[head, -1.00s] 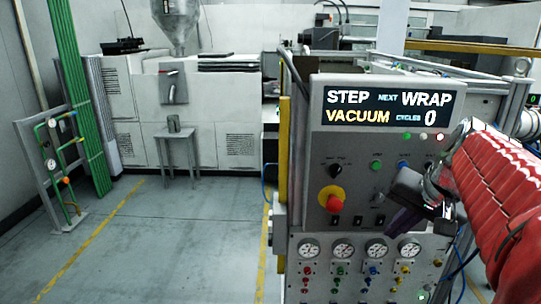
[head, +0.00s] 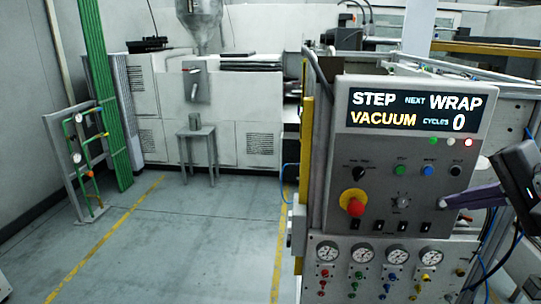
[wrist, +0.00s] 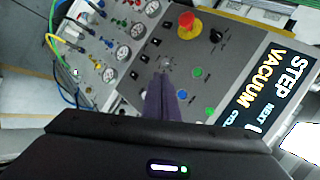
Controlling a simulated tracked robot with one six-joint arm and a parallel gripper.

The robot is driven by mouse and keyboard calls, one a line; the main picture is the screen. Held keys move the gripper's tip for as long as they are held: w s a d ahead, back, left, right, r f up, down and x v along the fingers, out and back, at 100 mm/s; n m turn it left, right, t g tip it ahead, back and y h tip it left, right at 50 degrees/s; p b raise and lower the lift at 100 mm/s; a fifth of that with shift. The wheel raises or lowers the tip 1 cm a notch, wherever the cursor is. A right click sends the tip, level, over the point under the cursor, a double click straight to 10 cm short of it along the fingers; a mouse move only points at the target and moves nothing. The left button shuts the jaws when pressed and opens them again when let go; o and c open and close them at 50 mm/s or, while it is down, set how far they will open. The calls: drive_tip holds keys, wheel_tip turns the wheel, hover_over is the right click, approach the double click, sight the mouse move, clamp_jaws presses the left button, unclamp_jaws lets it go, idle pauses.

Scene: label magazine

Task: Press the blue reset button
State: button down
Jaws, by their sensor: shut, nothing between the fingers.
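The blue button (head: 428,170) sits on the grey control panel (head: 330,205), in the row below the display, between a green button (head: 400,170) and a black button (head: 456,171). It is uncovered in the head view. My gripper (head: 446,202) has purple fingers, shut and empty, pointing left from the right edge of the head view. Their tips are below and right of the blue button, apart from it in the picture. In the wrist view my gripper (wrist: 160,82) points at the panel face; its distance from it is unclear.
A red emergency stop on a yellow base (head: 355,204) and a black knob (head: 360,172) are on the panel's left. The display (head: 415,109) reads STEP, NEXT WRAP, VACUUM, CYCLES 0. Gauges (head: 362,253) line the lower panel. Open floor (head: 170,240) lies to the left.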

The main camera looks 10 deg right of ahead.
drive_tip(key=shift+w, duration=0.1)
drive_tip(key=w, duration=0.2)
drive_tip(key=w+d, duration=0.1)
drive_tip(key=w, duration=0.2)
drive_tip(key=w+d, duration=0.1)
drive_tip(key=w, duration=0.2)
drive_tip(key=shift+w+d, duration=0.15)
drive_tip(key=shift+d, duration=0.05)
drive_tip(key=shift+w+d, duration=0.25)
drive_tip(key=shift+w, duration=0.45)
idle(3.0)
drive_tip(key=shift+s, duration=0.15)
drive_tip(key=shift+s+a, duration=0.25)
drive_tip(key=shift+s, duration=0.4)
drive_tip(key=shift+s, duration=0.1)
drive_tip(key=shift+s+a, duration=0.25)
drive_tip(key=shift+s, duration=0.5)
drive_tip(key=shift+s+a, duration=0.2)
drive_tip(key=shift+s, duration=0.6)
drive_tip(key=shift+s+a, duration=0.25)
drive_tip(key=shift+s, duration=0.5)
